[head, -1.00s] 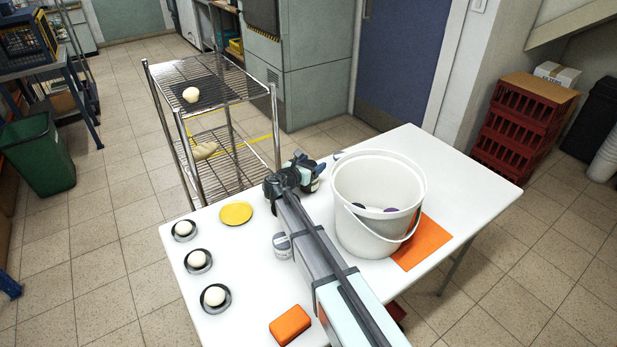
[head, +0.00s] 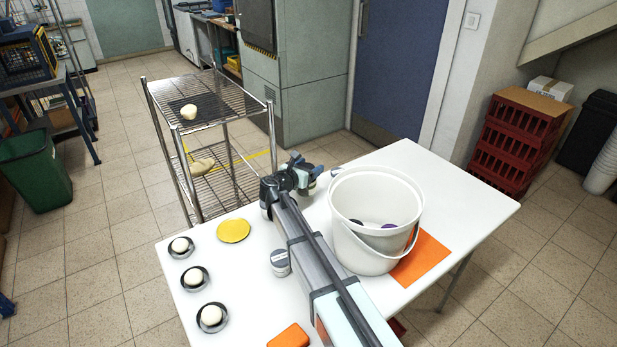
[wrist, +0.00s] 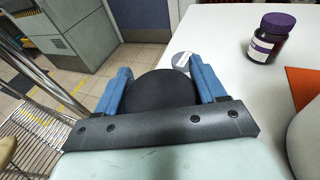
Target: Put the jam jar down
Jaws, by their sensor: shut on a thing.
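My gripper (wrist: 160,92) is shut on a jar with a broad black lid (wrist: 158,92), taken to be the jam jar. In the wrist view I see its lid from above, between the blue fingers; its label and base are hidden. In the head view my gripper (head: 306,176) is near the table's far edge, left of the white bucket (head: 372,245). Only a small part of the held jar shows there. I cannot tell whether its base touches the white table (head: 450,205).
A purple-lidded jar (wrist: 270,38) stands on the table near the orange mat (head: 422,258). A pale-lidded item (wrist: 182,60) is just beyond the held jar. The bucket holds dark and purple-lidded things. A grey-lidded jar (head: 280,262) and yellow disc (head: 233,231) stand left. The table's right side is clear.

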